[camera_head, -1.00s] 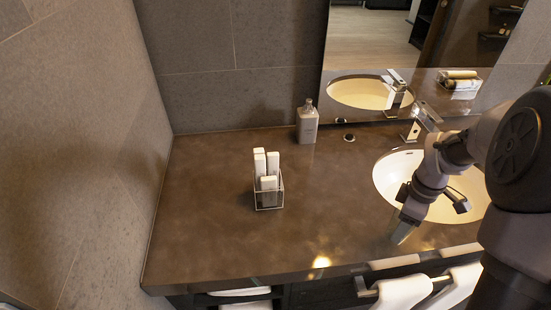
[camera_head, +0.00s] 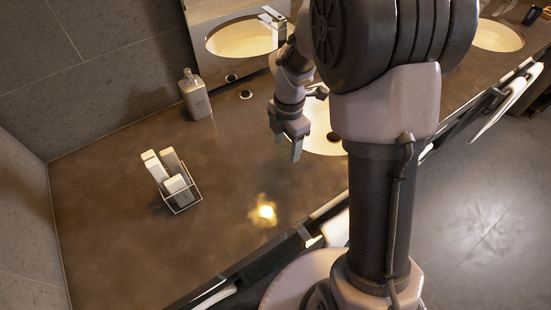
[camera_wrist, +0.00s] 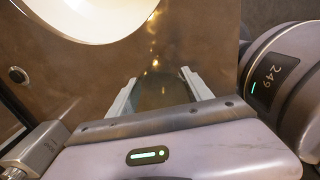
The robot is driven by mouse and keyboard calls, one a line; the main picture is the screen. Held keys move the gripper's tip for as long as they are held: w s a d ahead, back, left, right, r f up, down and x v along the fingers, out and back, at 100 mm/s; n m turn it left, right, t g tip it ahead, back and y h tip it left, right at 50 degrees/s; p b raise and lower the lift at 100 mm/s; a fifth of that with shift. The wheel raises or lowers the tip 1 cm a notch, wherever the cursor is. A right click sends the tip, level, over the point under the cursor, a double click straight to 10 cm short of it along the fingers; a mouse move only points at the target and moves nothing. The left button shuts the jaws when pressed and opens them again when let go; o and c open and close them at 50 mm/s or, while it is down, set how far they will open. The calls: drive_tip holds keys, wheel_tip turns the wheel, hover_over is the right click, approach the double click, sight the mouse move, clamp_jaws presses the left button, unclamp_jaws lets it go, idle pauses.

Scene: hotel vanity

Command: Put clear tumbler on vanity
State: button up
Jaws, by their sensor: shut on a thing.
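My gripper (camera_head: 289,146) hangs over the vanity counter beside the left rim of the near basin. In the wrist view its two fingers (camera_wrist: 161,93) are apart with a faint, see-through, greenish shape between them, the clear tumbler (camera_wrist: 160,95). The tumbler's outline is hard to make out, and in the head view I cannot pick it out. The vanity (camera_head: 110,210) is a brown, glossy counter. I cannot tell whether the tumbler touches it.
A clear holder (camera_head: 185,204) with several white boxes stands on the left of the counter. A soap dispenser (camera_head: 195,95) stands at the back by the mirror. The near basin (camera_head: 322,130) is partly hidden by my arm. Bare counter lies between holder and gripper.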

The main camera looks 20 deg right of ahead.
sight(278, 156)
drive_tip(key=shift+s+a+f, duration=0.1)
drive_tip(key=shift+a+f, duration=0.05)
drive_tip(key=shift+a, duration=0.9)
drive_tip(key=f+b, duration=0.1)
drive_tip(key=f, duration=0.1)
drive_tip(key=f+b, duration=0.1)
drive_tip(key=shift+s+a+f+b, duration=0.1)
drive_tip(key=shift+a+f+b, duration=0.05)
drive_tip(key=shift+a+b, duration=0.15)
drive_tip(key=shift+f, duration=0.25)
drive_tip(key=shift+r, duration=0.2)
drive_tip(key=shift+f, duration=0.1)
drive_tip(key=o, duration=1.5)
drive_tip(key=shift+f, duration=0.1)
